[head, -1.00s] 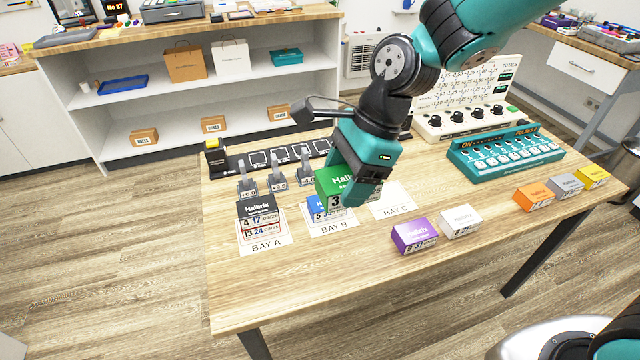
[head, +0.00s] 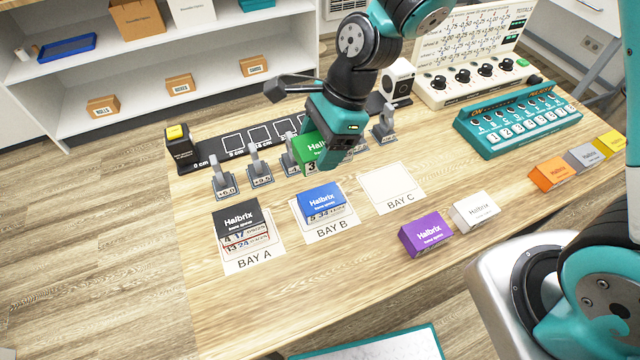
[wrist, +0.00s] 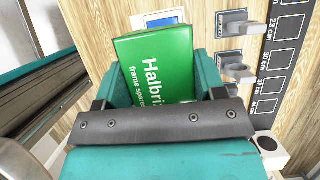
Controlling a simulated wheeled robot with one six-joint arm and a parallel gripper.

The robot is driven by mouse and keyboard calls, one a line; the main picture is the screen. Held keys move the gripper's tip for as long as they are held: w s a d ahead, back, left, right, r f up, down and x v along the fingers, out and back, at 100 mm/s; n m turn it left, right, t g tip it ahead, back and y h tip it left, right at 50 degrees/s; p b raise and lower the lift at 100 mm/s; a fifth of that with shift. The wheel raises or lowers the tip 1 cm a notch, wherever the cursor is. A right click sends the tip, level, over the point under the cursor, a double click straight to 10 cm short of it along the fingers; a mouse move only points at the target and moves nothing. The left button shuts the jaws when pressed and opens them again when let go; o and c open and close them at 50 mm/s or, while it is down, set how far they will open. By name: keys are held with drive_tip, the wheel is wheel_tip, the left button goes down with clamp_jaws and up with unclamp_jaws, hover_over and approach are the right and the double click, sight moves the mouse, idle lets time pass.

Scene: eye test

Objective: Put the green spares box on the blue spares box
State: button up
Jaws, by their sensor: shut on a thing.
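The green spares box (head: 311,146) is held by my gripper (head: 329,156), which is shut on it above the table. It also fills the jaws in the wrist view (wrist: 158,65). The blue spares box (head: 321,199) lies on the white BAY B card (head: 333,230). In the head view the green box shows above the blue box, with a gap between them; its exact height is hard to tell. In the wrist view a small blue patch, seemingly the blue box (wrist: 160,19), shows past the green box, which hides most of it.
A black box (head: 236,218) lies on the BAY A card. The BAY C card (head: 388,188) is bare. Purple (head: 426,233) and white (head: 474,212) boxes lie to the right. Several grey upright holders (head: 259,168) stand behind the cards, near my gripper.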

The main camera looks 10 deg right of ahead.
sight(314, 200)
wheel_tip(314, 200, down, 13)
drive_tip(key=shift+r, duration=0.2)
drive_tip(key=shift+s+f, duration=0.1)
drive_tip(key=o, duration=1)
drive_tip(key=shift+c, duration=0.2)
drive_tip(key=v, duration=1.2)
drive_tip(key=s+d+r+n+t, duration=0.1)
drive_tip(key=s+d+r+n, duration=0.1)
drive_tip(key=s+r+n, duration=1.4)
drive_tip(key=r+n, duration=0.1)
drive_tip(key=n, duration=0.5)
drive_tip(key=shift+r+n, duration=0.15)
drive_tip(key=shift+n, duration=0.25)
